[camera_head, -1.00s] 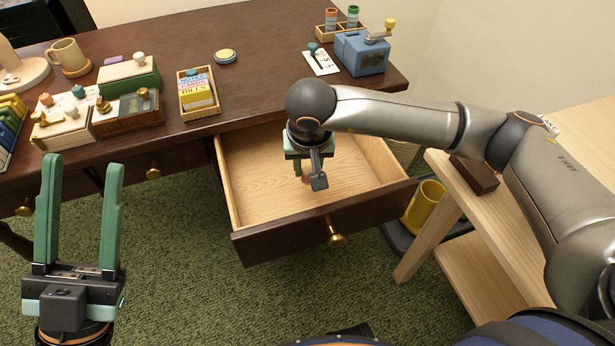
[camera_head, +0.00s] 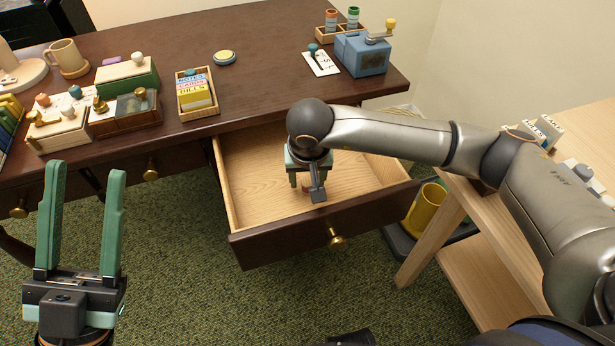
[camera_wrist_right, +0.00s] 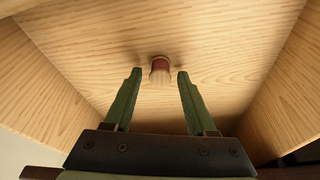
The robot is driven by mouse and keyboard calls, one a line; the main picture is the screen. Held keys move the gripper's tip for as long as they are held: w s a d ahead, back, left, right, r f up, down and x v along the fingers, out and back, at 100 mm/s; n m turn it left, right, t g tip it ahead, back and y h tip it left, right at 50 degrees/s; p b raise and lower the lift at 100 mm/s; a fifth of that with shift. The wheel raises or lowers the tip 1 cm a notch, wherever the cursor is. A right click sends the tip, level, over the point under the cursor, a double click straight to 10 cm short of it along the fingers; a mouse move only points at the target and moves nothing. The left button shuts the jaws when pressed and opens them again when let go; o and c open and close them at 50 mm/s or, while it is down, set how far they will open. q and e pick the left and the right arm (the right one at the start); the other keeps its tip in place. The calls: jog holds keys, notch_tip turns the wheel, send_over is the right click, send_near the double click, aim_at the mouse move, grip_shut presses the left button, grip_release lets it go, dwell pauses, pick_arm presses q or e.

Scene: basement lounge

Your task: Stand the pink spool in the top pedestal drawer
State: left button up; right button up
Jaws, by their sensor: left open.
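The pink spool (camera_wrist_right: 160,66), dark pinkish red with pale ends, stands upright on the floor of the open top pedestal drawer (camera_head: 262,185). In the right wrist view it is between and just beyond the fingertips, with a gap on each side. My right gripper (camera_head: 307,187) points down inside the drawer, open, its fingers apart and not visibly touching the spool. In the head view the gripper mostly hides the spool; only a small part shows between the fingers. My left gripper (camera_head: 88,168) is open and empty, pointing up at the left, away from the drawer.
The drawer front has a brass knob (camera_head: 337,241). On the desk are a card box (camera_head: 197,100), a blue sharpener-like device (camera_head: 362,55) and a rack with spools (camera_head: 341,27). A wooden side table (camera_head: 435,225) and yellow bin (camera_head: 424,208) stand to the right.

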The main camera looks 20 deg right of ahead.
jog(key=shift+o, duration=0.2)
jog(key=shift+r+p, duration=0.3)
jog(key=shift+r, duration=0.2)
jog(key=p+v, duration=0.1)
jog(key=v, duration=0.4)
notch_tip(320, 180, up, 6)
jog(key=p, duration=0.1)
send_over(308, 198)
jog(key=s, duration=0.1)
pick_arm(q)
jog(key=shift+w+a+f+n+y, duration=0.15)
jog(key=shift+w+f+n+y, duration=0.4)
jog(key=shift+y, duration=0.3)
jog(key=shift+w+a+f+n+y, duration=0.1)
jog(key=shift+w+f+n+y, duration=0.3)
jog(key=shift+w+n+y, duration=0.3)
jog(key=shift+w+a+f+n+y, duration=0.15)
jog(key=shift+w+f+n+y, duration=0.3)
jog(key=shift+w+y, duration=0.4)
pick_arm(e)
jog(key=shift+s+a, duration=0.2)
jog(key=shift+s, duration=0.15)
pick_arm(q)
jog(key=shift+s, duration=0.2)
